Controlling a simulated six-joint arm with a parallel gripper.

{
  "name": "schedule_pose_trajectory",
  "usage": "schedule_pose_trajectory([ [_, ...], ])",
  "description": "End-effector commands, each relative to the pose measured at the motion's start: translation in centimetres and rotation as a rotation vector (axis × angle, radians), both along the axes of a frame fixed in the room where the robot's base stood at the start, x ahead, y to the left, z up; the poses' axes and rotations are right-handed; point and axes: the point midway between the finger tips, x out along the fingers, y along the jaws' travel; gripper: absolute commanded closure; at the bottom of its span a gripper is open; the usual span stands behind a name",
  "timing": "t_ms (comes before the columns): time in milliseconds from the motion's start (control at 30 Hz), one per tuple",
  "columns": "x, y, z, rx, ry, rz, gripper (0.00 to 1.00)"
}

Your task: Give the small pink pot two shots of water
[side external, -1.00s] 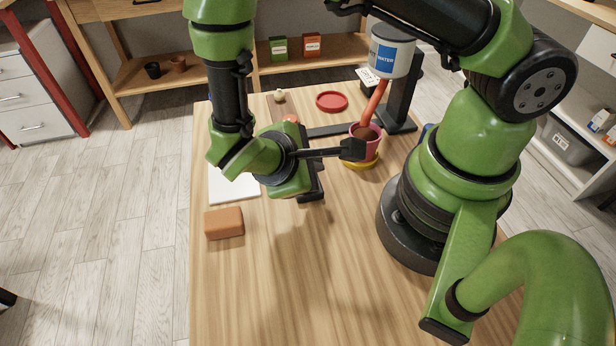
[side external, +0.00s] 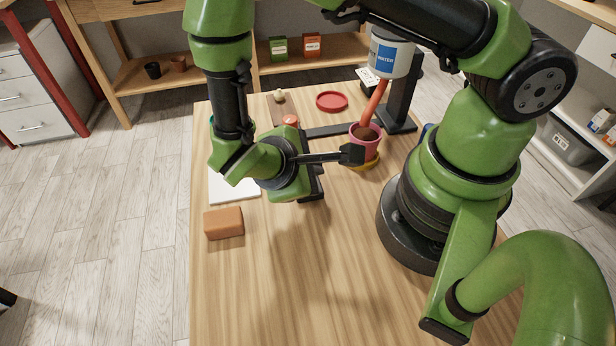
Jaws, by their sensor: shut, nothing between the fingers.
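The small pink pot (side external: 365,146), with dark soil, stands upright on a yellow saucer (side external: 372,164). The white tank with a blue WATER label (side external: 388,54) is held above it on a black stand. An orange-red spout (side external: 376,101) slopes from the tank down to the pot. A dark bar (side external: 331,130) runs left from the stand's base towards a red-orange button (side external: 291,120). My gripper (side external: 318,194) is shut and empty over the table, nearer the camera than the button and left of the pot. Its fingertips are partly hidden by my wrist.
A red saucer (side external: 331,101) lies behind the bar. A small cream object (side external: 280,96) is at the back edge. A white flat item (side external: 236,187) and a brown block (side external: 224,223) lie at left. The front of the table is clear.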

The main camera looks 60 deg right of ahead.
Motion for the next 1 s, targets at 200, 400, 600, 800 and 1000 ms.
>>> schedule_pose_trajectory([
  [200, -0.01, 0.0, -0.15, -0.001, 0.001, -0.001, 1.0],
  [400, -0.01, -0.01, -0.4, -0.001, 0.001, -0.001, 1.0],
  [600, 0.0, 0.0, -0.63, 0.0, 0.0, 0.0, 1.0],
  [800, 0.0, 0.0, -0.87, 0.0, 0.0, 0.0, 1.0],
  [1000, 0.01, 0.0, -0.99, 0.0, 0.0, 0.0, 1.0],
])
